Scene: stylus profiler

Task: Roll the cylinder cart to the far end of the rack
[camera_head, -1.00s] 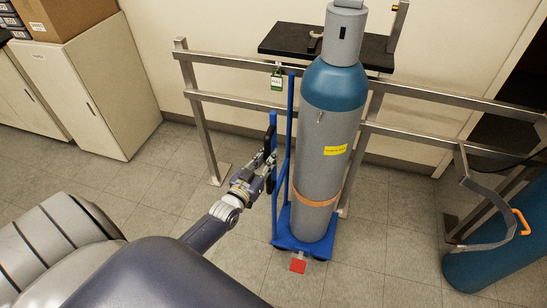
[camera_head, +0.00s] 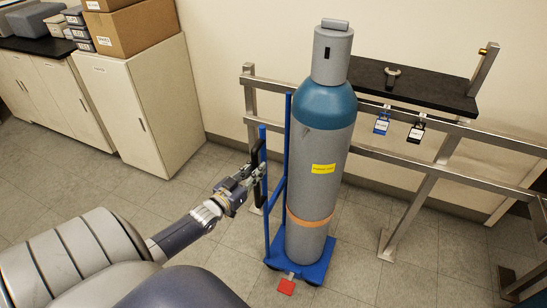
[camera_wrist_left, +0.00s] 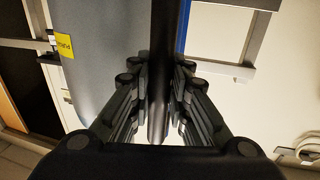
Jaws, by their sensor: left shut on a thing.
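The cylinder cart (camera_head: 312,268) is a blue hand truck with blue uprights and a red pedal (camera_head: 286,286) at its front. A tall grey gas cylinder (camera_head: 312,190) with a teal shoulder, yellow label and orange band stands upright on it. My left gripper (camera_head: 256,172) is shut on the cart's dark handle at the cart's left side. In the left wrist view the fingers (camera_wrist_left: 158,95) close around a dark vertical bar, with the grey cylinder (camera_wrist_left: 100,60) to the left. The steel rack (camera_head: 440,160) runs along the wall behind the cart. My right gripper is not visible.
A black shelf (camera_head: 425,88) with a wrench-like fitting is on the rack, and blue and black tags hang below it. Beige cabinets (camera_head: 120,100) with cardboard boxes (camera_head: 130,28) stand at the left. Tiled floor (camera_head: 190,270) is clear left of the cart.

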